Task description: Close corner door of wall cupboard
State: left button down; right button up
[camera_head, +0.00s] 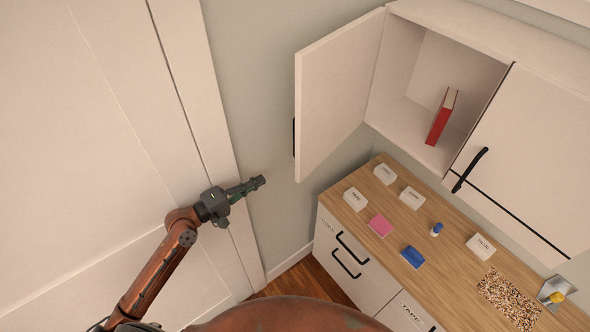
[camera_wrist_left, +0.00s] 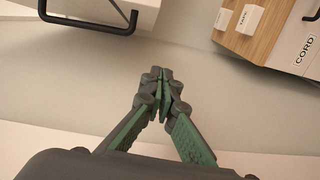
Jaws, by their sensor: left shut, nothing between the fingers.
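The corner door (camera_head: 335,95) of the wall cupboard (camera_head: 408,85) stands wide open in the head view, swung out to the left of its opening. Its dark handle (camera_head: 294,137) shows at the door's left edge. The door's lower edge and black handle (camera_wrist_left: 90,24) also show at the top left of the left wrist view. My left gripper (camera_head: 260,182) is shut and empty, below and left of the door, apart from it. Its closed fingertips (camera_wrist_left: 160,76) point towards the wall in the wrist view. My right gripper is not in view.
A red book (camera_head: 440,118) stands inside the open cupboard. The neighbouring cupboard door (camera_head: 525,150) is closed. Below, a wooden counter (camera_head: 455,217) holds several white boxes, a pink block (camera_head: 380,226) and a blue block (camera_head: 412,257). A white panelled surface (camera_head: 90,130) lies left of my arm.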

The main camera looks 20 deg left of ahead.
pick_arm(q)
jog(key=w+d+r+p, duration=0.2)
jog(key=w+d+p, duration=0.2)
jog(key=d, duration=0.6)
jog(key=shift+w+d+r+h, duration=0.15)
jog(key=shift+w+d+h, duration=0.2)
jog(key=shift+w, duration=0.6)
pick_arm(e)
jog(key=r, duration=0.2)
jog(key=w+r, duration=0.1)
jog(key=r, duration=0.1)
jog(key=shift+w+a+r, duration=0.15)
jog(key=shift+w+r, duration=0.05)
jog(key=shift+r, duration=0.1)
